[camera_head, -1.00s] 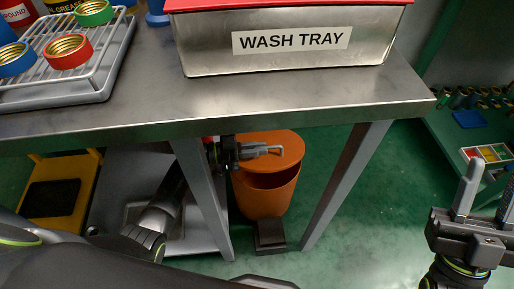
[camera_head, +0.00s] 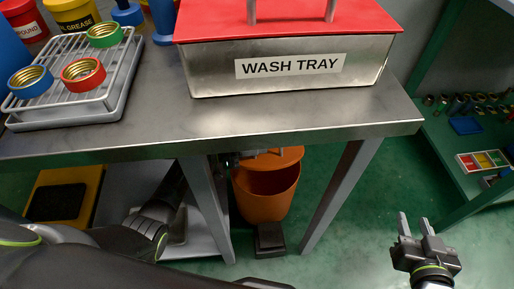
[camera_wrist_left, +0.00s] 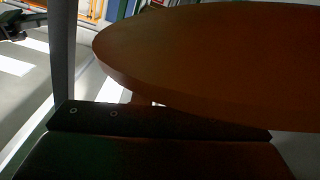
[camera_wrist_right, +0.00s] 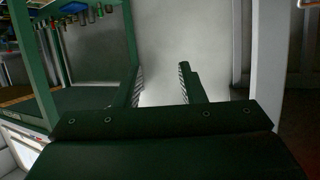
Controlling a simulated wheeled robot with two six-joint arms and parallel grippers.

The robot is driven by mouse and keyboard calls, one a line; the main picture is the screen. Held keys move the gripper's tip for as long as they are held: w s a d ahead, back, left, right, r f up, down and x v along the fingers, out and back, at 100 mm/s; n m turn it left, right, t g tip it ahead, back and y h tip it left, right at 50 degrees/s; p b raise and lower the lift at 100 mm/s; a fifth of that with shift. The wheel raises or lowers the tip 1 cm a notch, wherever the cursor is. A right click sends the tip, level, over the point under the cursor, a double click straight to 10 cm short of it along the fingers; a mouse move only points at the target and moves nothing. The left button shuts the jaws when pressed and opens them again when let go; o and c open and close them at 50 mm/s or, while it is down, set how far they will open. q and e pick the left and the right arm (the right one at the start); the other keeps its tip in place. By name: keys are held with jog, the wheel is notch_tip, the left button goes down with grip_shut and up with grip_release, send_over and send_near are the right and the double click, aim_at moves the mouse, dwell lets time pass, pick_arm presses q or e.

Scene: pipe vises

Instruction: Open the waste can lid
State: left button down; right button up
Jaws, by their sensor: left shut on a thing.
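The orange waste can (camera_head: 265,200) stands on the floor under the table, between two legs. Its orange lid (camera_head: 284,158) is tilted up from the rim, and the dark inside shows below it. The lid's top is cut off by the table edge. My left gripper (camera_head: 250,153) is at the lid, mostly hidden by the table; it is shut on the lid. In the left wrist view the lid (camera_wrist_left: 210,50) fills the upper right and the fingertips are hidden. My right gripper (camera_head: 416,224) is open and empty, right of the table; its fingers stand apart in its wrist view (camera_wrist_right: 163,85).
The steel table (camera_head: 290,128) overhangs the can and carries the red-lidded wash tray (camera_head: 285,70) and a rack (camera_head: 75,108) with pipe rings. Table legs (camera_head: 340,195) flank the can. A dark pedal (camera_head: 269,238) sits at its foot. Green shelves stand at right.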

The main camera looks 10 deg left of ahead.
pick_arm(q)
jog(key=shift+w+a+r+p, duration=0.2)
jog(key=shift+w+r+p, duration=0.15)
jog(key=shift+r+p, duration=0.15)
jog(key=shift+w+a+r+n+p, duration=0.15)
jog(key=shift+w+r+n+p, duration=0.25)
jog(key=shift+n+p, duration=0.2)
jog(key=shift+w+a+r+p, duration=0.1)
jog(key=shift+w+r+p, duration=0.1)
jog(key=shift+w+p, duration=0.15)
pick_arm(e)
jog(key=s+a+f+g+y, duration=0.2)
jog(key=s+a+f+g, duration=0.1)
jog(key=s+f+g, duration=0.6)
jog(key=shift+s+f+g, duration=0.3)
jog(key=shift+s+f, duration=0.6)
jog(key=shift+s, duration=0.8)
jog(key=shift+f, duration=0.2)
pick_arm(q)
jog(key=c, duration=1.5)
grip_release()
jog(key=shift+n, duration=0.3)
jog(key=p+v, duration=0.1)
jog(key=v, duration=1.6)
jog(key=shift+s+a+r, duration=0.1)
jog(key=shift+a, duration=0.1)
pick_arm(e)
jog(key=shift+d+f+g, duration=0.25)
jog(key=shift+f+g, duration=0.15)
jog(key=shift+f, duration=0.1)
